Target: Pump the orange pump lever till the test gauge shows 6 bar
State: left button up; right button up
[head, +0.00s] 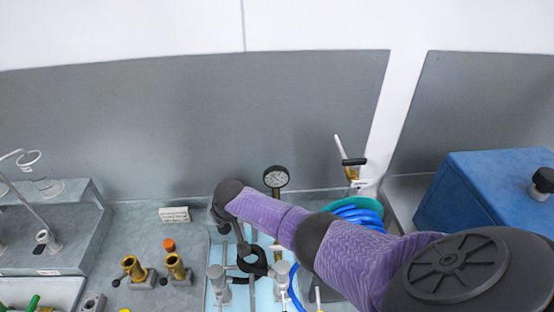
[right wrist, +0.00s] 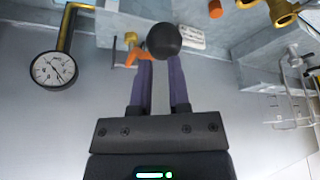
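The round white-faced gauge (head: 276,177) stands on a brass stem behind the bench. It also shows at left in the right wrist view (right wrist: 53,69), where its numbers are too small to read. In that view a black ball knob (right wrist: 164,40) sits at my right gripper's (right wrist: 161,65) fingertips, with an orange lever part (right wrist: 135,56) just beside it. The two purple fingers stand apart with a narrow gap; whether they grip anything behind the knob is hidden. In the head view my right arm reaches leftward, its end left of the gauge, covering the lever. My left gripper is not in view.
A blue box (head: 490,195) stands at right. Coiled blue hose (head: 358,212) lies behind my right arm. Brass fittings (head: 133,268) and an orange cap (head: 169,245) are at front left, near a small white label card (head: 174,214). A grey step (head: 45,225) holds glassware stands.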

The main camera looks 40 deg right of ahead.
notch_tip(320, 180, down, 12)
jog(key=b, duration=0.9)
jog(key=r+p, duration=1.3)
jog(key=r, duration=0.2)
jog(key=shift+w+d+p, duration=0.2)
jog(key=shift+p, duration=0.2)
jog(key=shift+f+b, duration=0.35)
jog(key=shift+b, duration=0.05)
notch_tip(320, 180, down, 13)
jog(key=s+b, duration=0.1)
jog(key=b, duration=1)
jog(key=r+p, duration=0.8)
jog(key=r, duration=0.1)
jog(key=w+r+p, duration=0.1)
jog(key=r+p, duration=0.3)
jog(key=shift+r, duration=0.3)
jog(key=shift+f, duration=0.45)
